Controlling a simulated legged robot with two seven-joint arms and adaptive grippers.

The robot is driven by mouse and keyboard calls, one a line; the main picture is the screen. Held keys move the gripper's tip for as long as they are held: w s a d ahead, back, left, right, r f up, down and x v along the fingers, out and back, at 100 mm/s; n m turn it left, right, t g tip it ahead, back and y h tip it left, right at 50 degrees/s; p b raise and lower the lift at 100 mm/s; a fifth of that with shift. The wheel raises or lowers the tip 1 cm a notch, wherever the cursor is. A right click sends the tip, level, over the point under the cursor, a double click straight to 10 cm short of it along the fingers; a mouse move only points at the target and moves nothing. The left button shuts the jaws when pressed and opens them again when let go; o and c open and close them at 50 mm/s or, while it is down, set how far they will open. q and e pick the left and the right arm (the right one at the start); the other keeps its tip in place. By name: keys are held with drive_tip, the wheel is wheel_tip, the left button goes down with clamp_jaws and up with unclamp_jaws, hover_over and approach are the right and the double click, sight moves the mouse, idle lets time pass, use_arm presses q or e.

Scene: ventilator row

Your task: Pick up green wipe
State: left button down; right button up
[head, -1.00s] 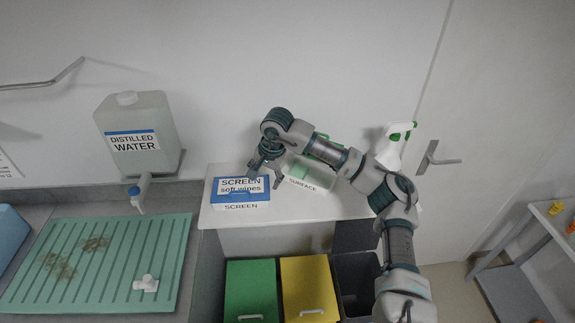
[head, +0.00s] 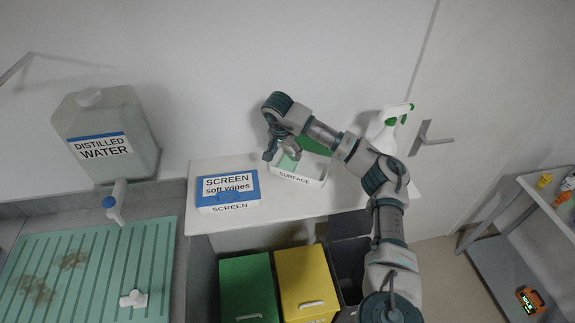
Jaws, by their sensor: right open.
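I cannot tell whether the fingers touch the wipe. My left gripper is not in view.
The SCREEN soft wipes box (head: 229,187) with its blue lid stands left of the SURFACE box. A spray bottle (head: 386,131) stands to the right, close to my arm. Green (head: 247,285) and yellow (head: 303,276) bins are below the shelf (head: 258,216).

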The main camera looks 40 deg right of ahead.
sight(288, 163)
drive_tip(key=shift+s+d+f, duration=0.2)
drive_tip(key=shift+d+f, duration=0.3)
drive_tip(key=shift+f, duration=0.85)
drive_tip(key=shift+w+a+f+p, duration=0.1)
drive_tip(key=shift+a+f+p, duration=0.15)
drive_tip(key=shift+f, duration=0.35)
drive_tip(key=shift+w+a+f+p, duration=0.1)
drive_tip(key=shift+a+f, duration=0.2)
drive_tip(key=shift+f, duration=0.3)
drive_tip(key=shift+d+f, duration=0.15)
drive_tip(key=shift+d, duration=0.1)
drive_tip(key=c, duration=0.5)
drive_tip(key=shift+d, duration=0.15)
drive_tip(key=shift+c, duration=1.1)
drive_tip(key=shift+d+f, duration=0.1)
drive_tip(key=shift+d, duration=0.05)
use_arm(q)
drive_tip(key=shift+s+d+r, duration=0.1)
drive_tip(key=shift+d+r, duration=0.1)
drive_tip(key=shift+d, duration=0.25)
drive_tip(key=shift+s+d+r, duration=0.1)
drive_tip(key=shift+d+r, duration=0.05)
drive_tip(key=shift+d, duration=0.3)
